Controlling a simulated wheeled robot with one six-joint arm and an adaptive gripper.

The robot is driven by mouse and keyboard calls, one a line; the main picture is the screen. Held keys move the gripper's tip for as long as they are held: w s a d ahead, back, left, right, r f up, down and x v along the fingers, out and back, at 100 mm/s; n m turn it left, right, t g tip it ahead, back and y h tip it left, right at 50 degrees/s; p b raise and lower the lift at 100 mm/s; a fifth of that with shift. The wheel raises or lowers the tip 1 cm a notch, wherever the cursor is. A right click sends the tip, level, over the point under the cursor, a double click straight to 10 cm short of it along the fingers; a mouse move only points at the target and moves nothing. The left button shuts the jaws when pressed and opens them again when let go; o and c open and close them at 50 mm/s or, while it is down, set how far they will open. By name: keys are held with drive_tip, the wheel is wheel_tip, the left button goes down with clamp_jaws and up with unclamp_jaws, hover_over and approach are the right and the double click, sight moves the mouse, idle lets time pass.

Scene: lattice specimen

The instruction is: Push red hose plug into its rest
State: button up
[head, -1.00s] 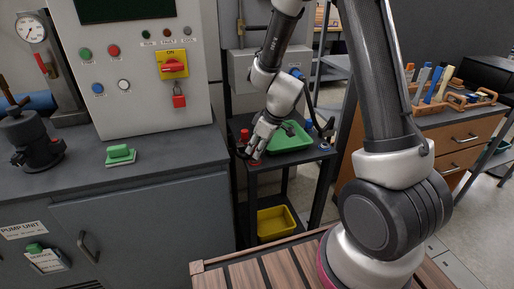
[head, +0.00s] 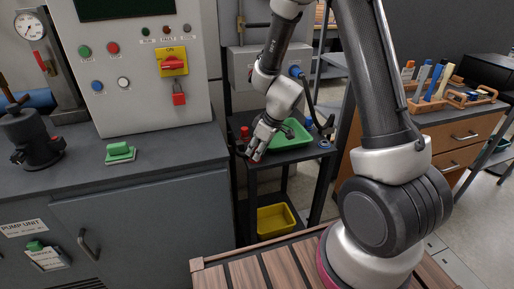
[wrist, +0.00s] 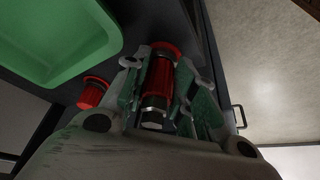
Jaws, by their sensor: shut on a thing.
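A red hose plug with a black band and a silver end (wrist: 159,76) lies between the fingers of my gripper (wrist: 160,88) in the wrist view. The fingers are shut on its sides; its silver end points toward my palm. In the head view my gripper (head: 254,154) is low over the left front part of the small dark stand (head: 282,161), with a bit of red at its fingertips. A second red, ridged piece (wrist: 94,92) stands beside the gripper; it also shows in the head view (head: 245,133). I cannot make out the rest; the plug's far end is hidden.
A green tray (head: 290,140) sits on the stand, right beside my gripper. A yellow bin (head: 276,220) is on the lower shelf. The grey pump cabinet (head: 150,200) stands close on the left. A drawer bench (head: 450,155) is at the right.

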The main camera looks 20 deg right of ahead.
idle(0.4)
drive_tip(key=o, duration=1)
drive_tip(key=o, duration=0.5)
drive_tip(key=shift+v, duration=2.5)
drive_tip(key=v, duration=1.2)
